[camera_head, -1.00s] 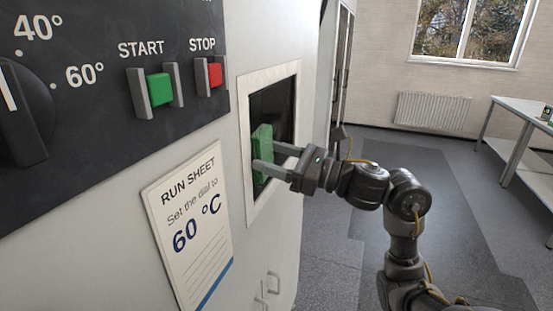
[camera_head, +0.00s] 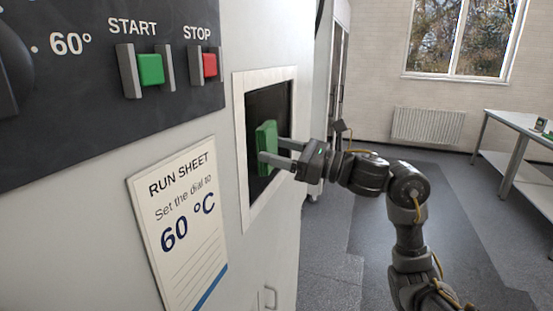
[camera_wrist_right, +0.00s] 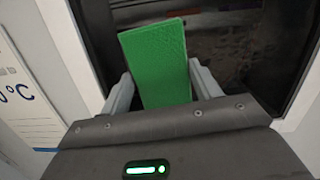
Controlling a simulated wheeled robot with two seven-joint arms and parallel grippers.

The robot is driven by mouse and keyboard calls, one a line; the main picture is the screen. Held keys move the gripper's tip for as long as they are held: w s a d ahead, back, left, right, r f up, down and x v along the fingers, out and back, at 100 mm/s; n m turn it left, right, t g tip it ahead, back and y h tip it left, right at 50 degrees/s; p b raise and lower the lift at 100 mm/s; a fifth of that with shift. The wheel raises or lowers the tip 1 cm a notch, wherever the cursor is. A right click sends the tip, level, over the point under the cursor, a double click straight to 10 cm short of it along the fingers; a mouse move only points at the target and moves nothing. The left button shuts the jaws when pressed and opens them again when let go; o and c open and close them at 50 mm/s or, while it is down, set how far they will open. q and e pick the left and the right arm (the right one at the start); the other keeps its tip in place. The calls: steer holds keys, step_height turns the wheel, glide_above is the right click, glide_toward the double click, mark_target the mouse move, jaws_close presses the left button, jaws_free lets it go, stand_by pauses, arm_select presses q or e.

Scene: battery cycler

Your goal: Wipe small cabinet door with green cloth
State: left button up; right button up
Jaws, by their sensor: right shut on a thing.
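The green cloth (camera_head: 266,146) looks like a flat folded block. My right gripper (camera_head: 275,152) is shut on it and holds it against or just in front of the dark glass door pane (camera_head: 283,104). I cannot tell whether the cloth touches the pane. The pane sits in a pale frame (camera_head: 240,130) on the cabinet's front. In the right wrist view, the cloth (camera_wrist_right: 157,62) stands between the two fingers, with the dark pane (camera_wrist_right: 235,50) behind it. My left gripper is out of view.
The control panel with a green START button (camera_head: 150,69) and a red STOP button (camera_head: 209,65) is left of the pane. A run sheet (camera_head: 182,225) reading 60 °C hangs below. A table (camera_head: 520,140) stands at far right. The floor between is clear.

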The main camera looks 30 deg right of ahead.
steer(key=shift+w+d+f+b, duration=0.15)
steer(key=shift+w+d+b, duration=0.2)
steer(key=shift+w+d, duration=0.35)
steer(key=shift+w, duration=0.05)
steer(key=shift+d, duration=0.1)
steer(key=shift+w+d+b, duration=0.2)
steer(key=shift+w+b, duration=0.05)
steer(key=shift+b, duration=0.15)
steer(key=shift+w+d+b, duration=0.5)
steer(key=shift+w+d, duration=0.4)
steer(key=shift+d, duration=0.05)
steer(key=shift+d, duration=0.1)
steer(key=shift+w+d+b, duration=0.5)
steer(key=shift+w+d, duration=0.65)
steer(key=shift+d, duration=0.1)
